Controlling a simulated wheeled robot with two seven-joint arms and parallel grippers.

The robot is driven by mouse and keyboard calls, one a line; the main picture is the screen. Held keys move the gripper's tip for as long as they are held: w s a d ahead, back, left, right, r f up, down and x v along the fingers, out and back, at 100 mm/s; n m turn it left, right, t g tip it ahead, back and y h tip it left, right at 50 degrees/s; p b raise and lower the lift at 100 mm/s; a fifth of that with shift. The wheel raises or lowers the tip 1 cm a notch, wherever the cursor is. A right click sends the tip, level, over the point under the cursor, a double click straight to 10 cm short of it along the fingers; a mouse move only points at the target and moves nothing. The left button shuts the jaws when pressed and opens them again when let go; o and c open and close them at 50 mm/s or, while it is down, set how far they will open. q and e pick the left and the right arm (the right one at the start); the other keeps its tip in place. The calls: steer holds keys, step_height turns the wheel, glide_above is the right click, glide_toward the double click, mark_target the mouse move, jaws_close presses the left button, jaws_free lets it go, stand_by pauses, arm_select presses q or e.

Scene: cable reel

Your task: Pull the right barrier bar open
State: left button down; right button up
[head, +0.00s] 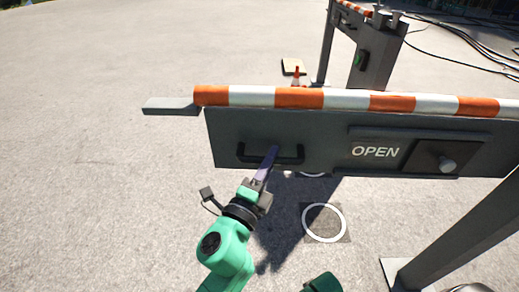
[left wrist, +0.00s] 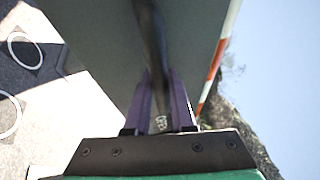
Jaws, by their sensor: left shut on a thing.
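The barrier bar (head: 330,132) is a long grey panel with an orange and white striped top edge, running across the right half of the head view. It carries the word OPEN and a round grey knob (head: 447,166) on a dark plate. A black handle (head: 291,158) sits near its left end. My left gripper (head: 272,154) is shut on this handle. In the left wrist view, its purple fingers (left wrist: 161,100) lie on both sides of the dark handle (left wrist: 151,35), with the panel behind. My right gripper is not in view.
A grey post (head: 465,232) stands under the bar at the right. White rings (head: 324,222) are marked on the ground below. Behind are a second striped barrier (head: 352,12), a grey post box (head: 377,55), a small cone (head: 296,76) and black cables (head: 465,42). Open pavement lies left.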

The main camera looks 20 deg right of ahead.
arm_select(q)
steer(key=shift+s+a, duration=0.1)
steer(key=shift+s, duration=0.5)
steer(key=c, duration=0.8)
jaws_free()
steer(key=shift+o, duration=0.2)
